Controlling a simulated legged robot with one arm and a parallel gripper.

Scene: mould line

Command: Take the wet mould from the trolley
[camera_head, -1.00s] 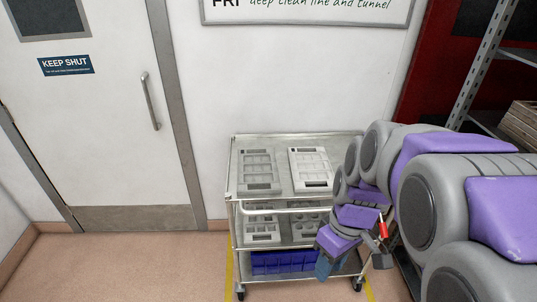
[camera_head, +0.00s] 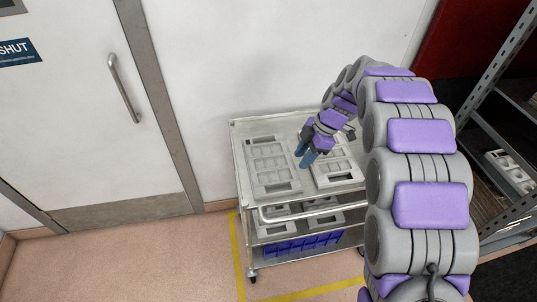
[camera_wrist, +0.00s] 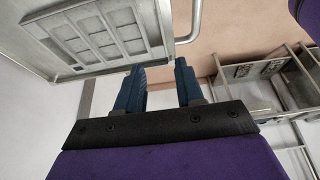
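In the head view, two grey plastic moulds lie flat on the trolley's top shelf (camera_head: 318,211): a left mould (camera_head: 268,153) and a right mould (camera_head: 345,180). I cannot tell from surface look which one is wet. My gripper (camera_head: 303,157) is above the top shelf, over the gap between the moulds and partly covering the right mould. Its two blue fingers are spread and empty. In the wrist view my gripper (camera_wrist: 158,68) shows a gap between the fingertips, and one mould (camera_wrist: 98,30) is at the upper left, apart from the fingers.
The trolley has a handle rail (camera_head: 300,211) in front. More moulds (camera_head: 273,225) sit on its middle shelf, with a blue crate (camera_head: 300,246) below. A door (camera_head: 80,120) is at the left. A metal rack (camera_head: 490,90) stands at the right. Floor at front left is clear.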

